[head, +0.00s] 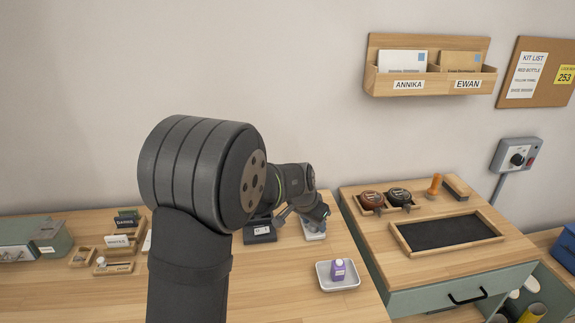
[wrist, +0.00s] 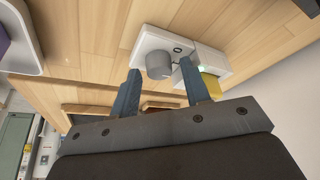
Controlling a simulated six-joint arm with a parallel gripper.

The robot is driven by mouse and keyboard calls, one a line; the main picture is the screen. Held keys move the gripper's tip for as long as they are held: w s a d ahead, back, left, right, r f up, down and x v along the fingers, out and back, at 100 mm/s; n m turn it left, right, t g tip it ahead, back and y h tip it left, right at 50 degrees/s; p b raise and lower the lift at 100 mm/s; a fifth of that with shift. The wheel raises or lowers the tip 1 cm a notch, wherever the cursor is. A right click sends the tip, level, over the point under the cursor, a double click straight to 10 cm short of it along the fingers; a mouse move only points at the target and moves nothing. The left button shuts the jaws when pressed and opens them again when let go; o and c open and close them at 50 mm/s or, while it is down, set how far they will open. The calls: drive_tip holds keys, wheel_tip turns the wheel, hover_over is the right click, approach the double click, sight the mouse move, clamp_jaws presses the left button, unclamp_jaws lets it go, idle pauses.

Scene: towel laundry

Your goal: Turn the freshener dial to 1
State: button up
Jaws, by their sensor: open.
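In the wrist view a white device with a round grey dial (wrist: 158,65) sits on the wooden table. It also shows in the head view as a small white body (head: 314,236), partly hidden by my gripper. A small dark mark is printed beside the dial; its setting is not readable. My gripper (wrist: 160,68) is open, with one finger to each side of the dial in the wrist view. I cannot tell whether the fingers touch it. My gripper (head: 316,221) is low over the device in the head view.
A dark device (head: 260,232) stands just left of the white one. Small signs and wooden holders are on the left. A wall box with a black knob (head: 518,157) hangs at right.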

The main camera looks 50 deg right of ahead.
drive_tip(key=n+t, duration=0.1)
drive_tip(key=n, duration=0.1)
drive_tip(key=n+t, duration=0.1)
drive_tip(key=n, duration=0.2)
drive_tip(key=shift+s, duration=0.2)
drive_tip(key=d+v, duration=0.1)
drive_tip(key=v, duration=1.6)
drive_tip(key=w+a+r+n+g, duration=0.3)
drive_tip(key=w+r+n, duration=0.2)
drive_tip(key=r, duration=0.2)
drive_tip(key=w+a+x, duration=0.1)
drive_tip(key=x, duration=0.9)
drive_tip(key=s+v, duration=0.1)
drive_tip(key=v, duration=0.9)
drive_tip(key=shift+d, duration=0.2)
drive_tip(key=shift+w, duration=0.1)
drive_tip(key=w+x, duration=0.1)
drive_tip(key=x, duration=0.8)
wheel_tip(320, 180, up, 6)
drive_tip(key=s+a+t, duration=0.1)
drive_tip(key=a, duration=0.1)
drive_tip(key=shift+a+m, duration=0.3)
drive_tip(key=shift+m, duration=0.1)
